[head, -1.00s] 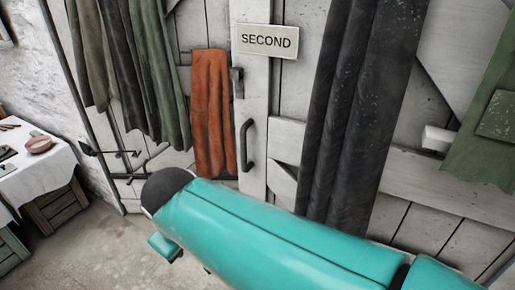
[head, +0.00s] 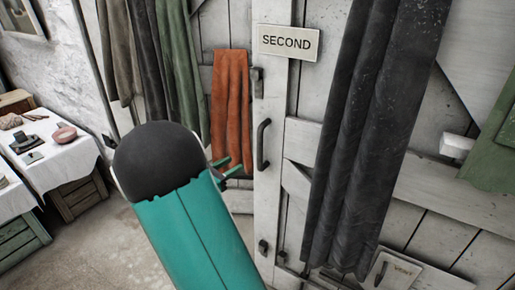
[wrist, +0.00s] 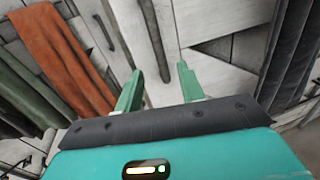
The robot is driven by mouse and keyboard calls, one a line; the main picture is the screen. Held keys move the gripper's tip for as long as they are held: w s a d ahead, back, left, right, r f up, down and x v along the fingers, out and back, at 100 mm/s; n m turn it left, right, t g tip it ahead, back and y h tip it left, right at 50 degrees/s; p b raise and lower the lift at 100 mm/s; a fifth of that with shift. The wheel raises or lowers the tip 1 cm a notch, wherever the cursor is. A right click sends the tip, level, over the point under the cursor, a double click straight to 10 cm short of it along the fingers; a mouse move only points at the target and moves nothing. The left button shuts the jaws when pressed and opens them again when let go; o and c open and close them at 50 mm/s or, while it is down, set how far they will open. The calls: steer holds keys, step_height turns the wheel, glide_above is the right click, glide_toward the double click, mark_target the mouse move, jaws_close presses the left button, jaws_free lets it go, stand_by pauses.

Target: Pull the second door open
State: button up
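The second door (head: 272,190) is whitewashed wood and appears shut. A sign reading SECOND (head: 288,42) is fixed high on it. Its dark upright bar handle (head: 262,145) sits below the sign, and a dark latch (head: 257,82) is above the handle. My gripper (head: 234,164) is just left of the handle's lower part in the head view. In the wrist view my gripper (wrist: 160,68) is open, its two green fingers apart. The handle (wrist: 153,40) shows in line with the gap between the fingertips; I cannot tell whether they touch.
An orange cloth (head: 230,105) hangs left of the handle, and a dark curtain (head: 365,130) hangs to its right. Green cloth (head: 495,150) hangs at far right. A white-covered table (head: 65,160) with a pink bowl (head: 65,132) stands at left. The floor (head: 110,250) between is clear.

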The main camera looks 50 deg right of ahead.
mark_target(258, 149)
steer(key=d, duration=0.9)
steer(key=s+d, duration=0.1)
steer(key=d, duration=0.4)
jaws_close()
